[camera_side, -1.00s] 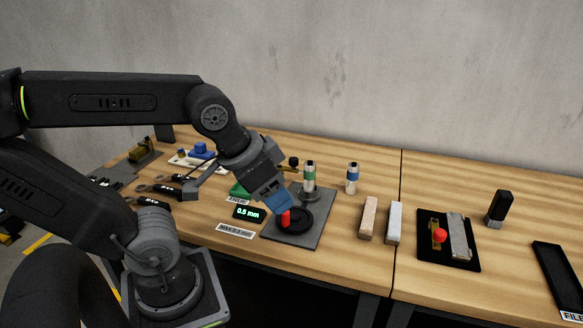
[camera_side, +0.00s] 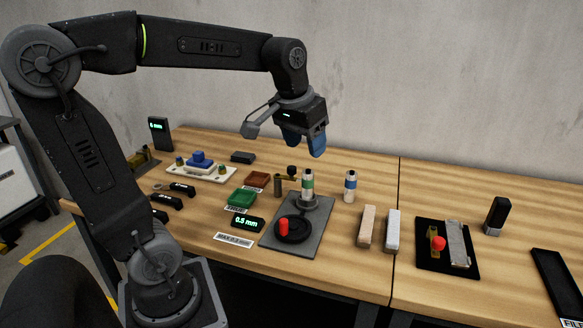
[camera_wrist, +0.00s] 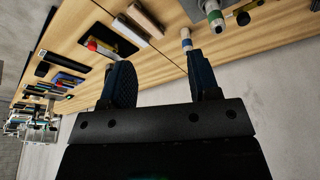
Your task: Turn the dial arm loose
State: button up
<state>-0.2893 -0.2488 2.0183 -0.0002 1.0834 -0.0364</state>
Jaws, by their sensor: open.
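A grey plate (camera_side: 308,236) lies mid-bench with a black round base and an upright red knob (camera_side: 283,227) on it. A green-banded white cylinder (camera_side: 307,185) stands on a grey mount at the plate's back. Beside it is a brass-coloured post (camera_side: 278,186) with a short arm and black knob (camera_side: 291,170); I cannot tell for sure which part is the dial arm. My gripper (camera_side: 304,150), with blue fingers, is open and empty above and behind the plate, apart from everything. In the wrist view my gripper (camera_wrist: 158,60) also shows nothing between its fingers.
A small display (camera_side: 247,221) reads 0.5 mm, by a label (camera_side: 234,240) reading MAX 0.3 mm.

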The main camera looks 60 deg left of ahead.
jog(key=w+a+f+n+g, duration=0.1)
jog(key=w+a+n, duration=0.15)
jog(key=a, duration=0.35)
jog(key=w+a+f+n+g, duration=0.1)
jog(key=w+a, duration=0.3)
jog(key=a, duration=0.2)
jog(key=n+g, duration=0.1)
jog(key=n, duration=0.1)
send_near(292, 167)
jog(key=shift+h, duration=0.4)
jog(key=f, duration=0.9)
jog(key=shift+a+f, duration=0.4)
grip_shut()
